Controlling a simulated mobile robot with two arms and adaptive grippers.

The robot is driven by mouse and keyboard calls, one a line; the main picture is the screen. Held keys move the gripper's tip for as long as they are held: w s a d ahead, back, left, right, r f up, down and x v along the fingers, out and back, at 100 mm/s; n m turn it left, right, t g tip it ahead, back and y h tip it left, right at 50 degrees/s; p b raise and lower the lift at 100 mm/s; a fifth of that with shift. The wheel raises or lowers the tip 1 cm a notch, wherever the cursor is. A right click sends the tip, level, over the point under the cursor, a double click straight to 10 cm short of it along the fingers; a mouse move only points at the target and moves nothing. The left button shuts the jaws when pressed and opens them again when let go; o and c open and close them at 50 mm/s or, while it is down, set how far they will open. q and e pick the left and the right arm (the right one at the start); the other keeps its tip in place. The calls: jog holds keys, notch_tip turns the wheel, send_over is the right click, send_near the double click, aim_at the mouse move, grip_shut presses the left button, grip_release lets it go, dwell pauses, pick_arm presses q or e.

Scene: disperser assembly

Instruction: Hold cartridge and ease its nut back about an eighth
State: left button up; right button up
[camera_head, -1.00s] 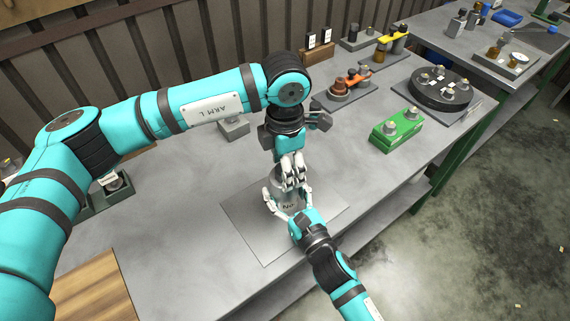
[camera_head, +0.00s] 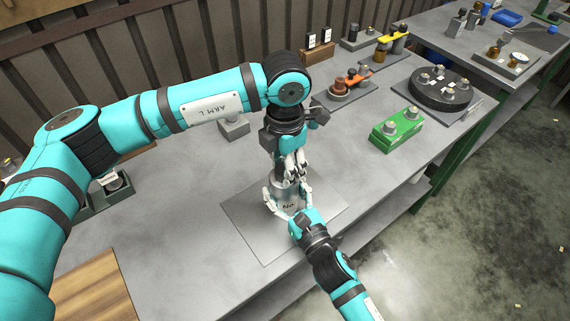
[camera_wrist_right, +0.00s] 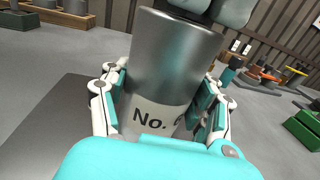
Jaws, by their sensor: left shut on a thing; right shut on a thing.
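The cartridge (camera_head: 290,204), a grey metal cylinder with a pale "No." label, stands on a flat grey plate (camera_head: 240,228). In the right wrist view the cartridge (camera_wrist_right: 172,62) fills the middle and looks tilted with the camera. My right gripper (camera_head: 287,195) is shut around the cartridge's body, a finger on each side. My left gripper (camera_head: 291,170) points down from above and is shut at the cartridge's top. The nut is hidden between the left fingers, so its angle does not show.
A green block with knobs (camera_head: 396,131), a round black carousel (camera_head: 441,89) and an orange-clamped fixture (camera_head: 347,87) stand to the right. A small grey block (camera_head: 234,126) sits behind my left arm.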

pick_arm(q)
jog(key=n, duration=0.5)
jog(key=shift+w+a+r+n, duration=0.1)
jog(key=shift+w+n, duration=0.05)
jog(key=shift+n, duration=0.15)
dwell(0.4)
jog(key=o, duration=1.2)
jog(key=shift+c, duration=0.2)
notch_tip(320, 180, up, 12)
pick_arm(e)
jog(key=o, duration=1.7)
